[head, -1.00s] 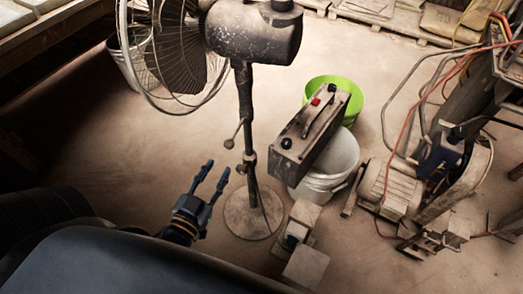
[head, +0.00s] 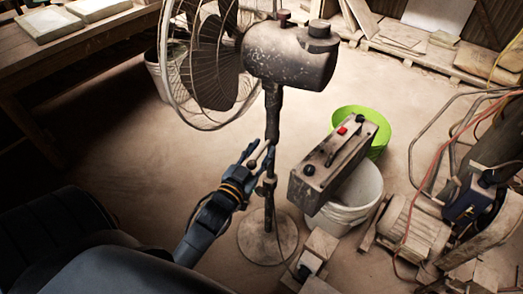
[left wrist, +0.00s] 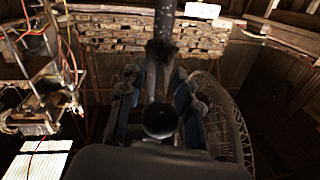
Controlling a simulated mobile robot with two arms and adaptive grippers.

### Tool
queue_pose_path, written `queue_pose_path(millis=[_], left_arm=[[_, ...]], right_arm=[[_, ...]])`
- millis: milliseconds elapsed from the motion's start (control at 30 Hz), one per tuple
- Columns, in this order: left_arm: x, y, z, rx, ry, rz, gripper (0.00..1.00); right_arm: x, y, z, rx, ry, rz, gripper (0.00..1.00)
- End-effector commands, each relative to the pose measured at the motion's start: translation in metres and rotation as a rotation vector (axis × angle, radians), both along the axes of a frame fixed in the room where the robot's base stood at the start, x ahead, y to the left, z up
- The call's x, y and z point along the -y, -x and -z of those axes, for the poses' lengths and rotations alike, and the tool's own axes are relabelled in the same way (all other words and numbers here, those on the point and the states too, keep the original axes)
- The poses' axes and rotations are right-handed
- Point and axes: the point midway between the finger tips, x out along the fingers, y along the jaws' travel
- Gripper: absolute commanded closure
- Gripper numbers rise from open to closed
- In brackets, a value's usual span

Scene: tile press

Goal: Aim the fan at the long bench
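The pedestal fan stands on a round base, with its dusty motor housing (head: 292,55) at right and its wire cage (head: 205,65) facing left in the head view. The long wooden bench (head: 75,50) is at the upper left, behind the cage. My left gripper (head: 258,153) is at the fan's pole (head: 271,115), below the motor. In the left wrist view its fingers (left wrist: 157,88) are apart, one on each side of the pole (left wrist: 163,30); I cannot tell whether they touch it. The cage also shows there at right (left wrist: 228,115). My right gripper is not in view.
A motor machine with hoses (head: 415,225) stands at right. The floor left of the fan is mostly clear.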

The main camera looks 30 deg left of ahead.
Motion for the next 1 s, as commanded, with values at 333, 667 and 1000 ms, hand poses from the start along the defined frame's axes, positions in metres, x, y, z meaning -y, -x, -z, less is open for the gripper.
queue_pose_path(millis=[333,667,1000], left_arm=[[-0.0002,-0.0046,0.0002,-0.001,0.0,0.0,0.67],[-0.0001,-0.0044,0.0002,0.0,0.0,0.001,1.0],[-0.0033,-0.0086,-0.0008,0.0,-0.003,0.019,1.0]], right_arm=[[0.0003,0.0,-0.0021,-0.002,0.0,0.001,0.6],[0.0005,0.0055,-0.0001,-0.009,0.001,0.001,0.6],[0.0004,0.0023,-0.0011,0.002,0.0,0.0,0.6]])
